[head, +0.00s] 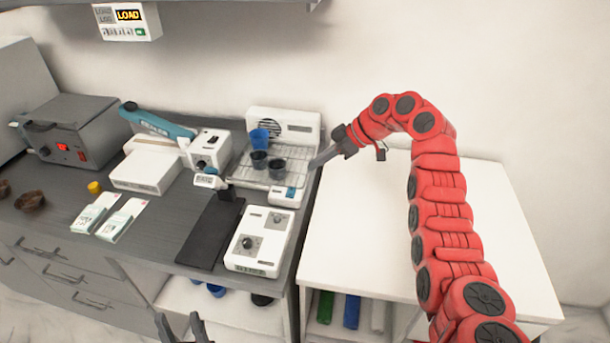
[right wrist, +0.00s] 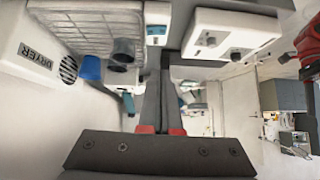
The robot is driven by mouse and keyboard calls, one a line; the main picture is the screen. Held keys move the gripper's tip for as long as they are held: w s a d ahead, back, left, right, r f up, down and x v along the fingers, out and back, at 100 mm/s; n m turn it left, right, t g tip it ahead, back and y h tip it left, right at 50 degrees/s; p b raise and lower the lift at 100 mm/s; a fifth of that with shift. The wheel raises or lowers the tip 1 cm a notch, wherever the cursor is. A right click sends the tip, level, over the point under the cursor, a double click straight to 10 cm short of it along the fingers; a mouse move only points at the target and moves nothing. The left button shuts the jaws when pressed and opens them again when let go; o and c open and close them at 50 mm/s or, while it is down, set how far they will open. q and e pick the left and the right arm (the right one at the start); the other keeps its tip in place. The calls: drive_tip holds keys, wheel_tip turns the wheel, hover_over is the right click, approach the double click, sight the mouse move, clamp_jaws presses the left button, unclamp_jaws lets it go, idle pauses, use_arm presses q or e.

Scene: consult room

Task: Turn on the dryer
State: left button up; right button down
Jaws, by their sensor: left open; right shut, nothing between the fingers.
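The dryer (head: 285,122) is a white unit with a round fan grille and a wire rack, at the back right of the dark bench. Its front corner block (head: 286,195) carries a teal part. In the right wrist view the dryer (right wrist: 38,78) bears the label "DRYER", and its block with the teal part (right wrist: 157,22) shows at the top. My right gripper (head: 314,164) is shut and empty, just right of the dryer; its fingers also show in the right wrist view (right wrist: 165,62). My left gripper (head: 182,326) is open at the bottom edge, low before the bench.
Blue (head: 259,137) and dark cups (head: 277,168) stand on the rack. A white knobbed device (head: 259,242) and a black mat (head: 211,232) lie in front. A grey box (head: 72,130) stands left. The white table (head: 365,235) at right has a clear top.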

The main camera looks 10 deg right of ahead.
drive_tip(key=shift+v, duration=1.1)
drive_tip(key=shift+s, duration=0.15)
